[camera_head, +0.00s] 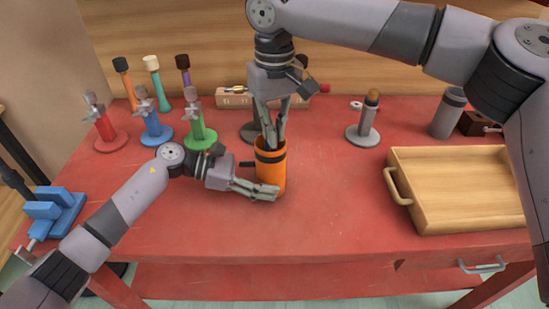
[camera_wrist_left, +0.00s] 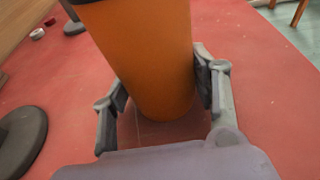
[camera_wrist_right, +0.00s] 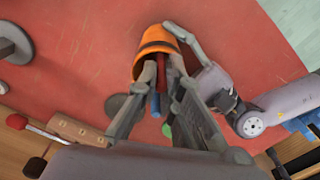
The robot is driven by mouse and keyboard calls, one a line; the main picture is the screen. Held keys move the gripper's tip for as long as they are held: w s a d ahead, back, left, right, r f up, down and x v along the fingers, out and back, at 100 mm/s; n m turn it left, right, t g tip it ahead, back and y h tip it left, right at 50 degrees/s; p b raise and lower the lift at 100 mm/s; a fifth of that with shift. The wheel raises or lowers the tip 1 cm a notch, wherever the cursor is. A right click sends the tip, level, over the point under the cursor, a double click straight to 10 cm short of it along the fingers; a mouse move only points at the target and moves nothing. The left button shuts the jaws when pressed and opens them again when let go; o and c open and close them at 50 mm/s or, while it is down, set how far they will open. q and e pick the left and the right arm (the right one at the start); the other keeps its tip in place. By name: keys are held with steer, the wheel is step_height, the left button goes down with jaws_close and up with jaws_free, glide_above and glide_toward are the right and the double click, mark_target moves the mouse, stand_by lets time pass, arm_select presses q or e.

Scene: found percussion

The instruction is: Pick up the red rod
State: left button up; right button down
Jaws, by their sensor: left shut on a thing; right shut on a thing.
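The orange cup (camera_head: 270,178) stands upright on the red table. My left gripper (camera_head: 272,193) is shut around its lower part; in the left wrist view the fingers flank the cup (camera_wrist_left: 155,60). My right gripper (camera_head: 270,142) points down from above into the cup's mouth. The rods' lower parts are hidden inside the cup.
A wooden tray (camera_head: 465,226) with a handle lies at the right. Red, blue and green stands (camera_head: 198,135) are at the left, with several coloured posts behind. A grey stand (camera_head: 366,125) is behind right. A blue vise (camera_head: 52,208) is at the left edge. The front middle is clear.

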steer(key=shift+r, duration=0.1)
step_height(320, 180, up, 18)
stand_by(0.5)
arm_select(q)
steer(key=o, duration=0.9)
steer(key=shift+o, duration=0.2)
